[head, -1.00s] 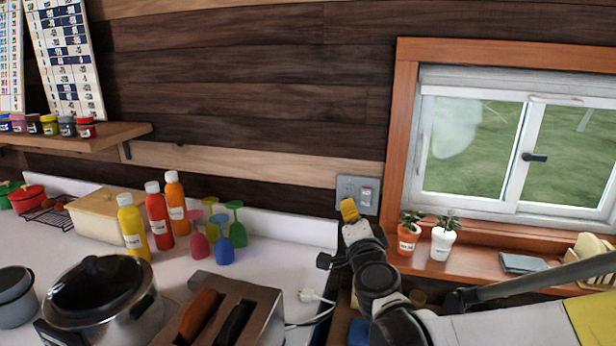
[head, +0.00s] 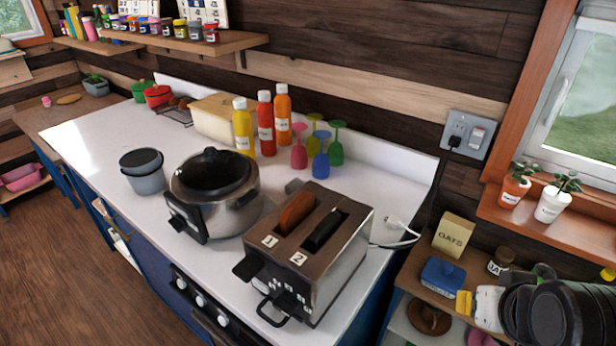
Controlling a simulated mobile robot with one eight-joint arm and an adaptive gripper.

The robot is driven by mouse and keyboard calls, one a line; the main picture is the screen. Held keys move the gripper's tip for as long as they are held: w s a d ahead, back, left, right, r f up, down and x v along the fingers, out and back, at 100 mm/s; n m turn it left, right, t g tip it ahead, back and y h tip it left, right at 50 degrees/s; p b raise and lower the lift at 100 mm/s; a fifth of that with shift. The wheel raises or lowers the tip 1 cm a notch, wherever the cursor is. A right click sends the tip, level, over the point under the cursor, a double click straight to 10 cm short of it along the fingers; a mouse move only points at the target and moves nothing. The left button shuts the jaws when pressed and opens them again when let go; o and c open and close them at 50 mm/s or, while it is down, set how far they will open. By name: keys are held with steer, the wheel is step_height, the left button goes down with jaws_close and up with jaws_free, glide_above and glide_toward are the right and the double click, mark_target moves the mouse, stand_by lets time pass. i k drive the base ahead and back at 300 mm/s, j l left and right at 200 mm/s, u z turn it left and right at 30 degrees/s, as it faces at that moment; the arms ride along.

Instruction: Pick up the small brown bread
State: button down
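A brown slice of bread (head: 297,212) stands in slot 1 of the steel toaster (head: 345,255) on the white counter, its top edge sticking out. A flat tan-brown piece (head: 68,99), perhaps bread, lies far off on the wooden counter at left; small brown items (head: 183,103) are by the red pot. I cannot tell for certain which is the small brown bread. My gripper (head: 465,304) is at the lower right, well apart from the toaster, over the low shelf; its fingers are too foreshortened to tell open from shut.
A steel cooker (head: 213,190) and grey pot (head: 143,172) stand left of the toaster. Sauce bottles (head: 265,125) and coloured glasses (head: 320,150) stand behind. An oats box (head: 453,234) and blue butter dish (head: 442,277) are on the low shelf.

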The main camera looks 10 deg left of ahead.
mark_target(329, 226)
steer(key=u, duration=1.15)
